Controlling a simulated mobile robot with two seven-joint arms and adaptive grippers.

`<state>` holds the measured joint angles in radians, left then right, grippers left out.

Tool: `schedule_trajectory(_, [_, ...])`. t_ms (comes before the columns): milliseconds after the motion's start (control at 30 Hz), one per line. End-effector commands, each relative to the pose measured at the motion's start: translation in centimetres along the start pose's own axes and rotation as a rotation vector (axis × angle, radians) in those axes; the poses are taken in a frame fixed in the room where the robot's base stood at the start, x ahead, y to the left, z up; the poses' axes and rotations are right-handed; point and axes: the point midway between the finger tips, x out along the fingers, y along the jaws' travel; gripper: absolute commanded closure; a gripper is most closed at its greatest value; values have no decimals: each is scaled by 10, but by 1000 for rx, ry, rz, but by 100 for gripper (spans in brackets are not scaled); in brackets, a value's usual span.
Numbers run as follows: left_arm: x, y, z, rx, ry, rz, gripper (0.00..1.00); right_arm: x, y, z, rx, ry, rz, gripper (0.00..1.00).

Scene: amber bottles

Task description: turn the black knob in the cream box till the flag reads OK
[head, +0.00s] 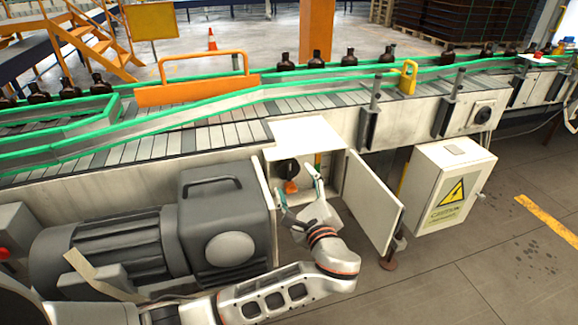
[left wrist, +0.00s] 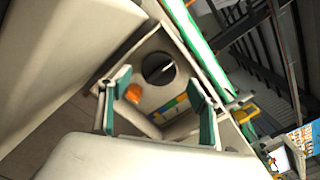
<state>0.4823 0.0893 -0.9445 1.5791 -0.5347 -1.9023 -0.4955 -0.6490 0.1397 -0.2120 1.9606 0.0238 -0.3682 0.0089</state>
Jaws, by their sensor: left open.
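The cream box (head: 306,133) stands open under the conveyor, its door (head: 373,203) swung out to the right. Inside it is the black knob (head: 287,169), which also shows in the left wrist view (left wrist: 158,68) with a white mark on its face. An orange part (left wrist: 133,94) sits just by the knob. A strip with yellow, blue and green patches (left wrist: 174,107) is near it; I cannot read any flag. My left gripper (head: 297,182) is open at the box's mouth. Its two teal-padded fingers (left wrist: 160,88) stand apart, with the knob seen between and beyond them, untouched.
A dark grey motor (head: 110,245) stands left of the box. A cream cabinet with a yellow warning sign (head: 445,190) stands to the right of the open door. The conveyor (head: 200,138) with amber bottles runs above. The floor in front at right is clear.

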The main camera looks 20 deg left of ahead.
Motion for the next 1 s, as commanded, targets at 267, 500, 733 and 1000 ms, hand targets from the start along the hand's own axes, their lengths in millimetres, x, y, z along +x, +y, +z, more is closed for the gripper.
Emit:
schedule_trajectory(267, [44, 1, 0, -1, -1, 1, 37, 0, 0, -1, 1, 1, 0, 49])
schedule_trajectory(500, [64, 1, -1, -2, 3, 1, 37, 0, 0, -1, 1, 2, 0, 49])
schedule_trajectory(733, [66, 1, -1, -4, 4, 2, 37, 0, -1, -1, 2, 3, -1, 49])
schedule_trajectory(1000, [65, 1, -1, -4, 4, 2, 76, 0, -1, -1, 2, 3, -1, 49])
